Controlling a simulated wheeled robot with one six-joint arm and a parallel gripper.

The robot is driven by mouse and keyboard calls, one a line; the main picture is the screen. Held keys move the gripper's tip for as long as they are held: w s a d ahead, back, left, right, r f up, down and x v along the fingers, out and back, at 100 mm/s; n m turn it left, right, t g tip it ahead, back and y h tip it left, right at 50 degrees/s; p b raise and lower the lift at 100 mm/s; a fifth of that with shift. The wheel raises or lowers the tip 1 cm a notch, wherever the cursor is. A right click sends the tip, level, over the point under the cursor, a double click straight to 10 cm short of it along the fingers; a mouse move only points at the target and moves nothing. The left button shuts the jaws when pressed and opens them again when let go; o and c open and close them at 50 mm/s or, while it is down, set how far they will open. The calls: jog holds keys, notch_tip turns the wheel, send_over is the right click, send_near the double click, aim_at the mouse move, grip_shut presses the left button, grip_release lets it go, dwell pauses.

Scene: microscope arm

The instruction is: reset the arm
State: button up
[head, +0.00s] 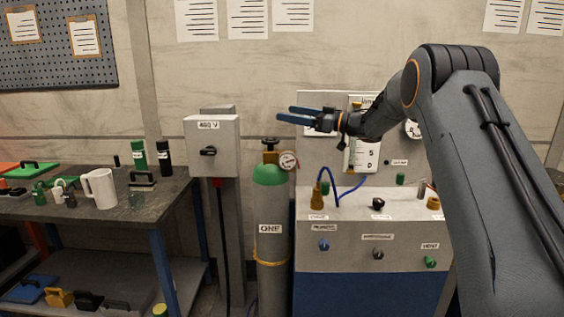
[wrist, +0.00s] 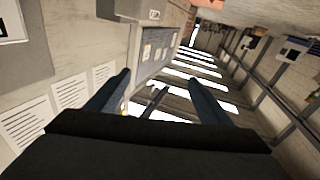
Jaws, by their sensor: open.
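My arm reaches in from the right in the head view, bent at the elbow. My gripper (head: 292,115) points left at its end, in front of the wall and above the gas cylinder. Its two blue fingers are apart with nothing between them. In the wrist view my gripper (wrist: 158,92) also shows open and empty, with the room tilted sideways beyond it.
A green-topped gas cylinder (head: 271,215) with a gauge (head: 288,161) stands below my gripper. A labelled panel bench (head: 350,257) stands below my arm. A table (head: 110,212) holds a white mug (head: 101,188) and bottles.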

jog(key=d+f+m+t+h+b, duration=0.3)
jog(key=d+f+m+t+h, duration=0.4)
jog(key=d+f+m+h, duration=0.4)
jog(key=s+d+f+m+g+h+b, duration=0.1)
jog(key=s+d+f+g+h+b, duration=0.15)
jog(key=s+d+f+h, duration=0.35)
jog(key=s+f+g, duration=0.4)
jog(key=s+f, duration=0.2)
jog(key=s, duration=0.8)
jog(key=s+f+m+g+b, duration=0.1)
jog(key=s+f+g, duration=0.3)
jog(key=s, duration=1.1)
jog(key=s+a+f+m+g+b, duration=0.1)
jog(key=s+f+g, duration=0.3)
jog(key=s+f, duration=0.5)
jog(key=s, duration=0.5)
jog(key=shift+s, duration=0.35)
jog(key=shift+w+a+f, duration=0.1)
